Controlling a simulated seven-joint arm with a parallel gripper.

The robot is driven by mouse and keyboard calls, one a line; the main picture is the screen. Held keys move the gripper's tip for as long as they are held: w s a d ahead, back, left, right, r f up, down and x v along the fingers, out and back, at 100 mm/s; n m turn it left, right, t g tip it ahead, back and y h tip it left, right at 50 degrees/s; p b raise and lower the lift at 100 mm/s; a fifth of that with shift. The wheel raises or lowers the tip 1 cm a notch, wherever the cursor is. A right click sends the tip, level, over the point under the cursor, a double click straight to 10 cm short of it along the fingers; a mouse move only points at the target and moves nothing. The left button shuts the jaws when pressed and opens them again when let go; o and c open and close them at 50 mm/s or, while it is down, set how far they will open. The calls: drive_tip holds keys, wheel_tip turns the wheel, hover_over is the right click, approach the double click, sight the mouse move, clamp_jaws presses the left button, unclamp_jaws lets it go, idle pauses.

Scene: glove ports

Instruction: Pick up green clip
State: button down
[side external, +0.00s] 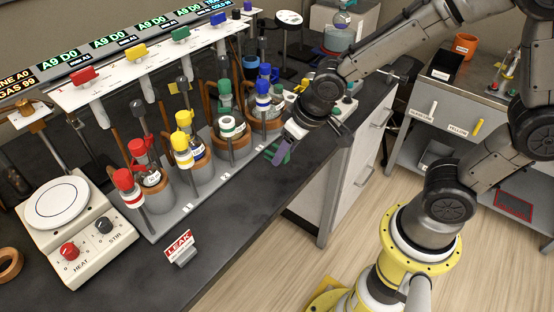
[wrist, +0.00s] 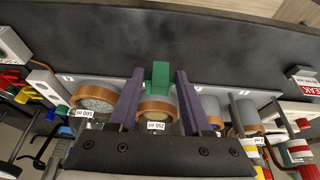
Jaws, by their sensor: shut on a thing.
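My gripper (side external: 282,152) has purple fingers and hangs low over the front strip of the dark bench, beside the grey rack. In the wrist view my gripper (wrist: 160,74) has its two fingers on either side of the green clip (wrist: 160,76), shut on it. In the side view the green clip (side external: 270,154) shows as small green parts at the fingers, partly hidden by them. I cannot tell whether the clip touches the bench or rack.
The grey rack (side external: 207,195) holds several flasks in brown rings, with red, yellow, green and blue fittings. A hot plate (side external: 62,212) and a LEAK sign (side external: 180,246) stand to the left.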

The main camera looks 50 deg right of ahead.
drive_tip(key=s+d+r, duration=0.2)
drive_tip(key=s+r, duration=0.5)
drive_tip(key=s, duration=0.4)
drive_tip(key=w+a+r, duration=0.2)
drive_tip(key=w+r, duration=0.1)
drive_tip(key=w, duration=1.1)
drive_tip(key=shift+a, duration=0.2)
drive_tip(key=shift+w, duration=0.2)
drive_tip(key=shift+w, duration=2.75)
drive_tip(key=shift+w, duration=2.05)
